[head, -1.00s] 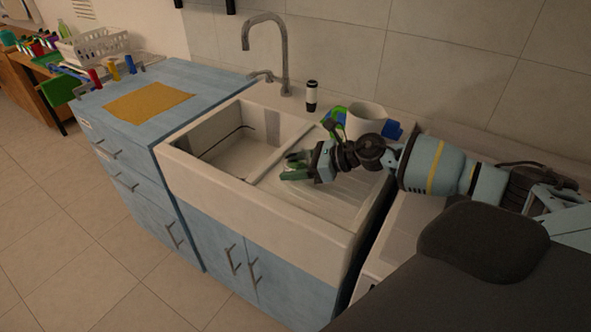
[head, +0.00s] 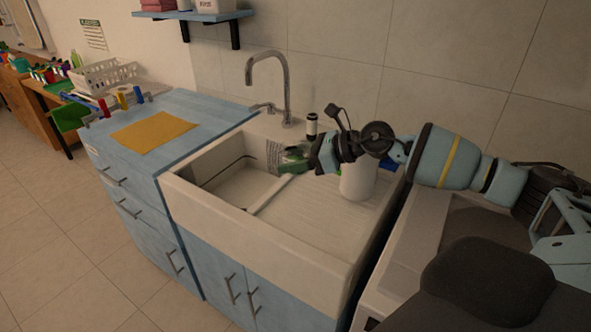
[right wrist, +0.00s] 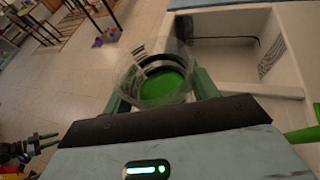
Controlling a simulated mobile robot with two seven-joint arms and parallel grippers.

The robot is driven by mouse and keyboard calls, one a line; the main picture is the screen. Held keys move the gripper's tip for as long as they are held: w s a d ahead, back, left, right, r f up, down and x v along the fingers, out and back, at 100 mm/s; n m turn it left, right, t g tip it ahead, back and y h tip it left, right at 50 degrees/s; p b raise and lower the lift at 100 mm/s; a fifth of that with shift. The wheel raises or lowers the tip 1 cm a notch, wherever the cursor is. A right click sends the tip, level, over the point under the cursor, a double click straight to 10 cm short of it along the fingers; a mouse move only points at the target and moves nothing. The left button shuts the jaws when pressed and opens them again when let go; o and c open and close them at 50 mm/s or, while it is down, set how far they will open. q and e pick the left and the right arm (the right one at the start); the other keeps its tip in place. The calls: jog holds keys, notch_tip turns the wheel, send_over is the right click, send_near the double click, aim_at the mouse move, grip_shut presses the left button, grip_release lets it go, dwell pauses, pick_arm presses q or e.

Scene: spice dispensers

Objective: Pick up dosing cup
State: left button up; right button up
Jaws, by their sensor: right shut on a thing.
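The dosing cup (right wrist: 163,75) is a clear cup with a green bottom, seen between the fingers in the right wrist view. My right gripper (right wrist: 163,92) is shut on it, with one green finger on each side. In the head view my right gripper (head: 288,160) is above the sink, near the divide between basin and drainboard; the cup is hard to make out there. My left gripper (right wrist: 48,141) shows at the left edge of the right wrist view, with its fingers apart and nothing seen between them.
The white sink (head: 290,235) has a basin at left and a ribbed drainboard at right. A white container (head: 358,181) stands on the drainboard, close below my right wrist. A black-and-white bottle (head: 312,125) and the faucet (head: 287,85) stand behind. An orange mat (head: 153,134) lies on the blue counter.

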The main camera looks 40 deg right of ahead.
notch_tip(320, 180, up, 14)
dwell(1.0)
jog(key=shift+f, duration=0.15)
jog(key=s+a+f+n+g+y, duration=0.2)
jog(key=s+a+f, duration=1.1)
jog(key=s+f, duration=0.2)
notch_tip(320, 180, down, 3)
jog(key=shift+s+a+r+n, duration=0.1)
jog(key=shift+s+a+n, duration=0.2)
jog(key=shift+a, duration=0.05)
jog(key=shift+d, duration=0.1)
